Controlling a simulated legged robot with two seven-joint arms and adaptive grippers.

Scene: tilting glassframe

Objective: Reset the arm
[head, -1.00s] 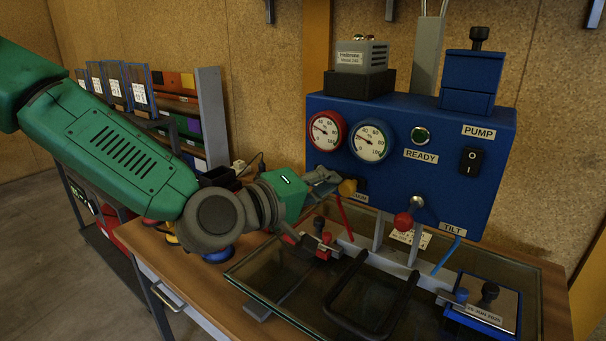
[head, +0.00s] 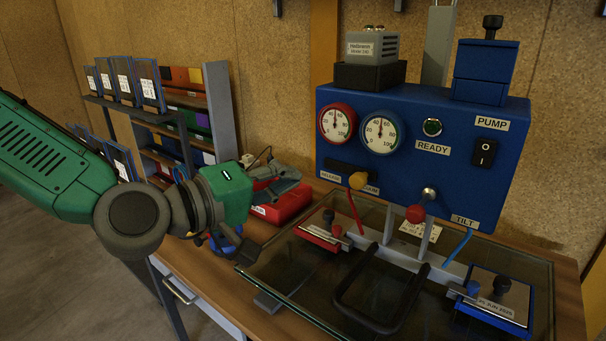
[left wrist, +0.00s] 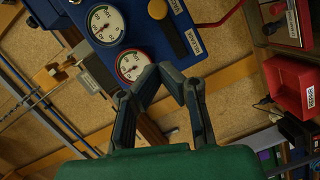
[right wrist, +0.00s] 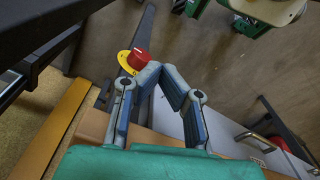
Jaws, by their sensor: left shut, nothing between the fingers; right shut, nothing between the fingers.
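My left arm comes in from the left. Its green gripper (head: 278,186) is in front of the wall, left of the blue control box (head: 420,150), apart from it. In the left wrist view its two dark fingers (left wrist: 171,76) meet at the tips with nothing between them. The yellow-knobbed vacuum lever (head: 357,180) and the red-knobbed tilt lever (head: 415,213) are free of my grippers. My right gripper (right wrist: 172,76) shows only in the right wrist view. Its fingertips meet, empty, with a red button (right wrist: 138,59) on a yellow ring beyond them.
A glass plate (head: 285,265) in a frame lies on the wooden table, with a black U-shaped handle (head: 385,300) above it. Two gauges (head: 382,132) sit on the box. A red bin (head: 285,203) is behind the left gripper. A shelf rack (head: 217,105) stands at the left.

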